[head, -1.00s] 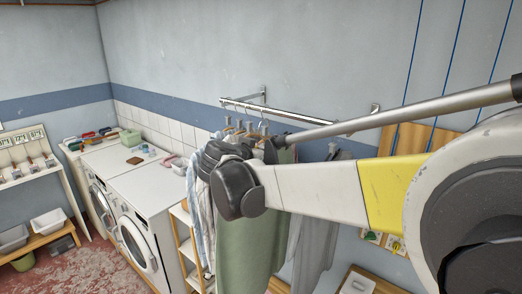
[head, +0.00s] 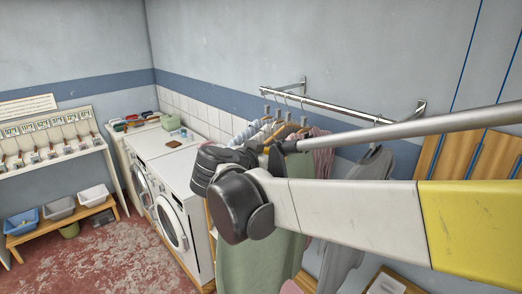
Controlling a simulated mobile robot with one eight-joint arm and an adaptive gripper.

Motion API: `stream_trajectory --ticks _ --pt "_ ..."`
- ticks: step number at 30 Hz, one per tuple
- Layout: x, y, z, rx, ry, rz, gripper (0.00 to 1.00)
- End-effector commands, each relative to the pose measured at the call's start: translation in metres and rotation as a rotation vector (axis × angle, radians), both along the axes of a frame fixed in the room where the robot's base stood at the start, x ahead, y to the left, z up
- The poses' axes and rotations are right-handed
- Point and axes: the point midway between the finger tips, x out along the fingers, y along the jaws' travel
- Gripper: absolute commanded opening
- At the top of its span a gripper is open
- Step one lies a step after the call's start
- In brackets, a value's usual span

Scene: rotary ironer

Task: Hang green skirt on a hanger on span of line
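The green skirt (head: 238,262) hangs long and loose below my arm, among the garments at the wall rail. Its upper part is mostly hidden by my arm, so I cannot tell how it is held. The metal rail (head: 345,111) runs along the wall on brackets. Wooden hangers (head: 285,130) with garments hang from its left part. The dark end of my arm is in front of the skirt and hangers. My gripper's fingers cannot be made out there, so whether they are open, shut or touching the skirt is hidden.
A grey garment (head: 352,215) hangs to the right of the skirt. White washing machines (head: 160,180) stand to the left. Low bins (head: 58,208) sit on a wooden bench at far left. The red floor (head: 110,260) between is clear.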

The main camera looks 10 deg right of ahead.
Motion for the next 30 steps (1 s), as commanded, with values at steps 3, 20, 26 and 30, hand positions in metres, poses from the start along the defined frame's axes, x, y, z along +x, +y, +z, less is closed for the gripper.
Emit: stream_trajectory --ticks 3,20,26,30 --pt "-0.008 0.011 0.0 -0.001 0.001 0.003 0.0" --pt "-0.045 0.059 0.0 -0.001 -0.001 0.002 0.0" --pt "-0.058 0.077 0.0 -0.001 -0.001 0.003 0.0" --pt "-0.067 0.089 0.0 -0.001 -0.001 0.003 0.0"
